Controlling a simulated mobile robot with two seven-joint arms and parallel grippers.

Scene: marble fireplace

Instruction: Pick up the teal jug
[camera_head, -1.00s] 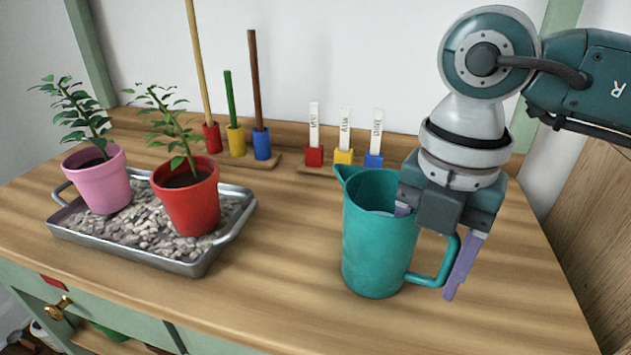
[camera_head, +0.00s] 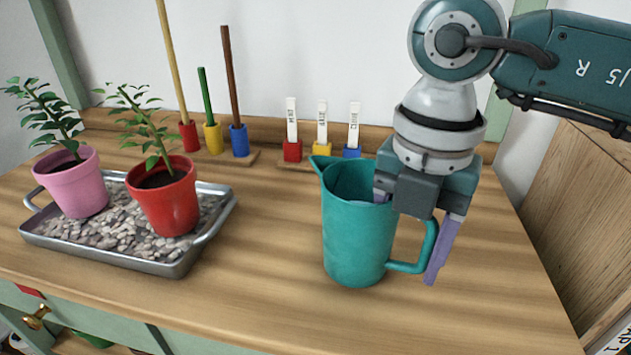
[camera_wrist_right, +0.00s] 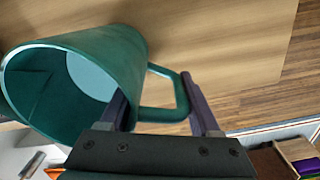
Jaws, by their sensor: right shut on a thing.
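The teal jug (camera_head: 355,240) stands upright at the right of the tabletop, its spout to the left and its handle (camera_head: 428,245) to the right. My right gripper (camera_head: 412,225) comes down over its handle side. One purple finger reaches inside the rim, its tip hidden by the wall; the other is outside the handle. The gripper is shut on the jug, with wall and handle between its fingers. In the right wrist view the jug (camera_wrist_right: 95,85) shows its open mouth, with the gripper (camera_wrist_right: 157,92) straddling the handle side. I cannot tell whether its base touches the wood. My left gripper is out of view.
A metal tray (camera_head: 105,256) of pebbles holds a pink pot (camera_head: 78,190) and a red pot (camera_head: 170,207) with plants at the left. Coloured blocks with rods and labels stand along the back. Bare wooden tabletop (camera_head: 265,240) lies between tray and jug.

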